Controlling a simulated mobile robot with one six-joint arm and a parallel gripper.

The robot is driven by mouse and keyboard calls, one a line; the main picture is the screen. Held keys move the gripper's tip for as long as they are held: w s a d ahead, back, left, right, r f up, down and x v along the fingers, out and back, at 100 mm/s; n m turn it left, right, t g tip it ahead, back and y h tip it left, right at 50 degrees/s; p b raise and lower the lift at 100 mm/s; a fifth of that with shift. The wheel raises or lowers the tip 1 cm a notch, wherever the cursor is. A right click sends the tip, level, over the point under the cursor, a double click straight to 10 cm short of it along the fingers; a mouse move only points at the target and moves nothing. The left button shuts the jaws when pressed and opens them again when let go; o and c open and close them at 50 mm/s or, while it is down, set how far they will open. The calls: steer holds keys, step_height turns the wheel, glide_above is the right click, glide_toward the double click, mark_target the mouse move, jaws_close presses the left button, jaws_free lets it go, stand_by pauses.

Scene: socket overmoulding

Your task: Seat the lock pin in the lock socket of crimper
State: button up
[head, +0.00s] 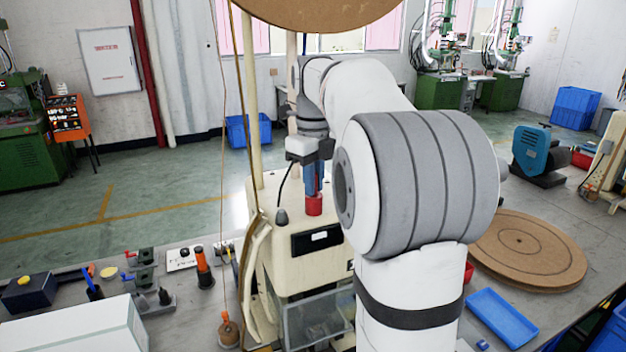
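My gripper (312,158) is small in the head view, pointing down over the top of a beige machine (272,222). A blue upright piece (311,180) shows at and below its dark fingers. A red round piece (314,204) is directly under the blue piece, at the machine's top. I cannot tell whether the blue piece is held, whether it is inside or only above the red piece, or which of them is the lock pin or lock socket. The finger gap is too small to make out. No label identifies the crimper.
My arm hides the bench right of the beige machine. Poles and a hanging cord (224,180) stand close left of the gripper. A round brown board (527,248), a blue tray (502,317) and a blue machine (540,152) are at right. Small tools and a white box (75,328) lie left.

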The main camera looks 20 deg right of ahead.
steer(key=o, duration=0.5)
steer(key=shift+r, duration=0.1)
step_height(320, 180, up, 12)
steer(key=s+a+f+n+t, duration=0.1)
steer(key=s+a+f+n, duration=0.2)
steer(key=s+f+n, duration=0.4)
steer(key=s+a+f+n+t, duration=0.1)
steer(key=s+a+f+n, duration=0.3)
steer(key=s+f+n, duration=0.4)
steer(key=s+a+f+n+t, duration=0.2)
steer(key=s+a+f+n, duration=0.2)
steer(key=n, duration=1.2)
steer(key=shift+s+f, duration=0.6)
steer(key=shift+f, duration=0.3)
steer(key=shift+s+f, duration=0.6)
steer(key=shift+f, duration=0.35)
steer(key=shift+s+f, duration=0.6)
steer(key=shift+f, duration=0.3)
steer(key=shift+f, duration=0.1)
